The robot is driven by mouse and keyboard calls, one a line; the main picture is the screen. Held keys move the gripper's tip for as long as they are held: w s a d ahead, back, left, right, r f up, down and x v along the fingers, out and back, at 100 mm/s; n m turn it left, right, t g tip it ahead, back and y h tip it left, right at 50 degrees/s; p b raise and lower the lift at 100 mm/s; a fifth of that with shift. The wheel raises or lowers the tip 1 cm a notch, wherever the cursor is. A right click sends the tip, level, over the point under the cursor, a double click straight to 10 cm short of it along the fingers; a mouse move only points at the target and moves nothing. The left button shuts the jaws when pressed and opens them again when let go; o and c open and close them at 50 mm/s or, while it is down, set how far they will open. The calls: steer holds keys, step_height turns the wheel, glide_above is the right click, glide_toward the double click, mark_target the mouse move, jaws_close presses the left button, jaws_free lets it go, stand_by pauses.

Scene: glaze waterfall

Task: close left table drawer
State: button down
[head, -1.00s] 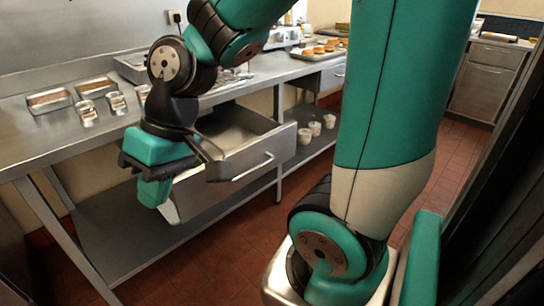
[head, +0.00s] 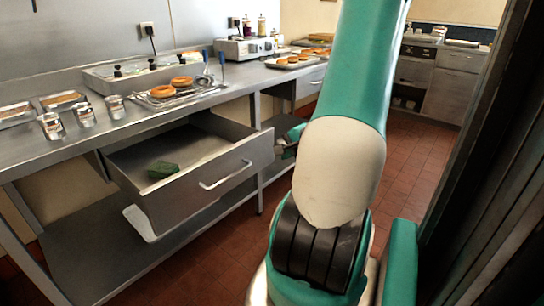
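The left table drawer (head: 202,187) is a steel drawer pulled well out from under the steel table (head: 60,158). Its bar handle (head: 225,176) is on the front panel and nothing touches it. A green block, perhaps a sponge (head: 162,170), lies on the drawer floor. A small dark and teal part, which seems to be my gripper (head: 288,142), shows to the right of the drawer front, mostly hidden behind my upright arm. Its fingers cannot be made out.
Doughnuts on a rack (head: 172,88), metal cups (head: 52,126) and small loaf tins (head: 62,100) stand on the tabletop. A lower shelf (head: 100,245) runs under the drawer. Tiled floor (head: 225,255) is clear in front of it.

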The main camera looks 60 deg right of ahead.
mark_target(254, 161)
steer(key=x, duration=0.3)
steer(key=r+x, duration=0.1)
steer(key=x, duration=0.3)
steer(key=w+x, duration=0.1)
steer(key=x, duration=0.2)
steer(key=shift+w+d+f, duration=0.1)
steer(key=shift+w, duration=0.3)
steer(key=shift+w+d, duration=0.2)
steer(key=shift+w, duration=0.6)
